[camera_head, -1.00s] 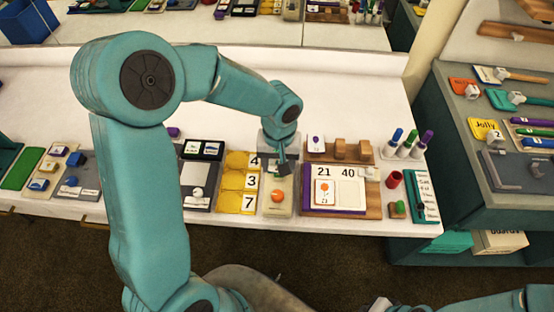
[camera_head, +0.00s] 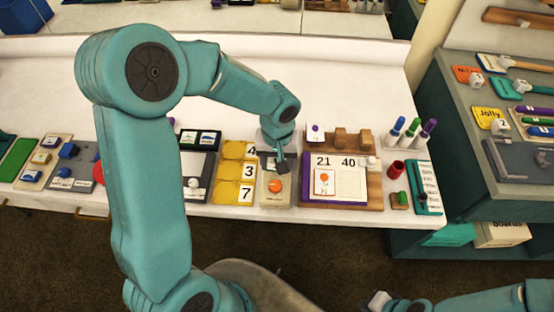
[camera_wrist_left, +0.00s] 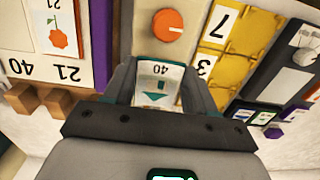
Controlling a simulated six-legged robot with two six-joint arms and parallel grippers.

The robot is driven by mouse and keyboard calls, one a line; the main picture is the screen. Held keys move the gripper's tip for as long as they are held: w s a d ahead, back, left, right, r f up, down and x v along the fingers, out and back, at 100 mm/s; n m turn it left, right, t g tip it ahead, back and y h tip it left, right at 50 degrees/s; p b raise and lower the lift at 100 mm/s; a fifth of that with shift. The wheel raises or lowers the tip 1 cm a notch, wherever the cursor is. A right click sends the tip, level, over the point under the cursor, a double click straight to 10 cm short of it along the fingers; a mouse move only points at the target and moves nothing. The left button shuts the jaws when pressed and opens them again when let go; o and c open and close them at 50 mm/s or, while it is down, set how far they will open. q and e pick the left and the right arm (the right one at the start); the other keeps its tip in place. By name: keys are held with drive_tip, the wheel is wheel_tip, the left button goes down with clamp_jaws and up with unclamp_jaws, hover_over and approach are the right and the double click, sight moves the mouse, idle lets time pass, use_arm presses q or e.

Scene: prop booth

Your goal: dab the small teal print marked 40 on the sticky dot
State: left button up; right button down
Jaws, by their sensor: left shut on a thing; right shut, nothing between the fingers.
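My left gripper (camera_wrist_left: 157,100) is shut on a small white print (camera_wrist_left: 157,88) with a teal arrow-like mark and an upside-down 40. In the head view this gripper (camera_head: 281,166) is over the back part of a beige board (camera_head: 269,202), and the print is hard to make out there. An orange round piece with a pale line (camera_head: 275,186) is on that board, just beyond the print in the left wrist view (camera_wrist_left: 168,25). I cannot tell which spot is the sticky dot. My right gripper (camera_head: 378,300) is shut and empty at the bottom edge, away from the table.
Pens (camera_head: 412,130) and a red cup (camera_head: 396,170) stand farther right.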

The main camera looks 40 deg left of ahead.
use_arm(q)
drive_tip(key=shift+s+f+b, duration=0.1)
drive_tip(key=shift+f+b, duration=0.45)
drive_tip(key=shift+b, duration=0.25)
idle(1.9)
drive_tip(key=shift+r+p, duration=0.45)
drive_tip(key=shift+r, duration=0.15)
drive_tip(key=shift+r+p, duration=1.5)
drive_tip(key=shift+r, duration=1)
drive_tip(key=shift+f, duration=0.1)
